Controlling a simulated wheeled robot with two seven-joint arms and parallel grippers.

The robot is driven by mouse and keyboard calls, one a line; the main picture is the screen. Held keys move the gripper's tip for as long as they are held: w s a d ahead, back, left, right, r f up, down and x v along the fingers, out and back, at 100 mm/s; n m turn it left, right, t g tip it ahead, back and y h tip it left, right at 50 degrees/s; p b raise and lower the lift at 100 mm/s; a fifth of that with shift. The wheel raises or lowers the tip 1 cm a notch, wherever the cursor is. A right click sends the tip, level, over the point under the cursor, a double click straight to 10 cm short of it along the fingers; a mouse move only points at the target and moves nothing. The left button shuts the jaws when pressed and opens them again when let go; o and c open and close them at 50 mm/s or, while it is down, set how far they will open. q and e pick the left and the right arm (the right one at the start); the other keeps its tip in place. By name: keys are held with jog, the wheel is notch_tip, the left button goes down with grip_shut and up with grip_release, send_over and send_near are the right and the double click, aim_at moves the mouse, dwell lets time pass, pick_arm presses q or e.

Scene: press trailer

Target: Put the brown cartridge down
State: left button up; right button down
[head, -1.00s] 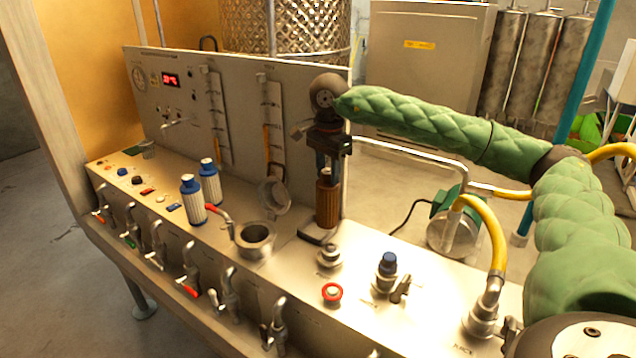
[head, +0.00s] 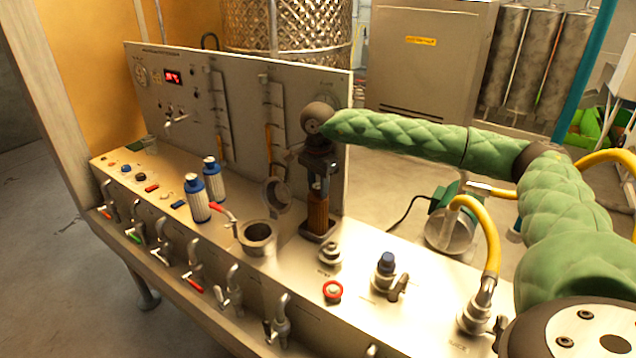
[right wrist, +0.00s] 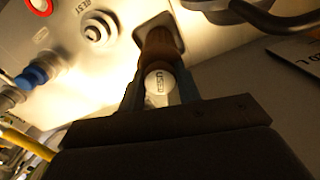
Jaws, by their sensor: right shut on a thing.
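The brown cartridge (head: 317,213) is upright at the back of the press deck, near the upright panel. Its lower end is at a small dark-rimmed square holder (head: 304,234) on the deck; I cannot tell whether it touches the bottom. My right gripper (head: 319,184) points down and is shut on the cartridge's upper part. In the right wrist view, my gripper's two fingers (right wrist: 160,92) flank the cartridge's white lettered cap (right wrist: 158,86), and the brown body (right wrist: 158,48) reaches into the pale-rimmed holder. My left gripper is not in view.
Left of the cartridge are an open metal cup (head: 257,233) with its raised lid (head: 277,194) and two blue-capped white cartridges (head: 197,202). In front are a metal fitting (head: 330,254), a red-ringed button (head: 333,291) and a blue-knobbed valve (head: 386,265).

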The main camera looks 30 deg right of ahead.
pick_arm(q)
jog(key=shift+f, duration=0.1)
pick_arm(e)
jog(key=shift+f, duration=0.1)
jog(key=shift+f, duration=0.1)
jog(key=c, duration=1.1)
grip_release()
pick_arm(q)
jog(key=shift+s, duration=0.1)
pick_arm(e)
jog(key=shift+o, duration=0.5)
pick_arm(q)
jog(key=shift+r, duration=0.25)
pick_arm(e)
jog(key=shift+r, duration=0.25)
jog(key=shift+r+b, duration=0.3)
jog(key=shift+b, duration=0.05)
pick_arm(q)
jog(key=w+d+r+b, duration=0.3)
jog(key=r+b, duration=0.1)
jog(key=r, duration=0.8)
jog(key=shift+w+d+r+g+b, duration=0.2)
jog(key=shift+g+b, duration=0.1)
pick_arm(e)
notch_tip(320, 180, up, 11)
jog(key=shift+r, duration=0.1)
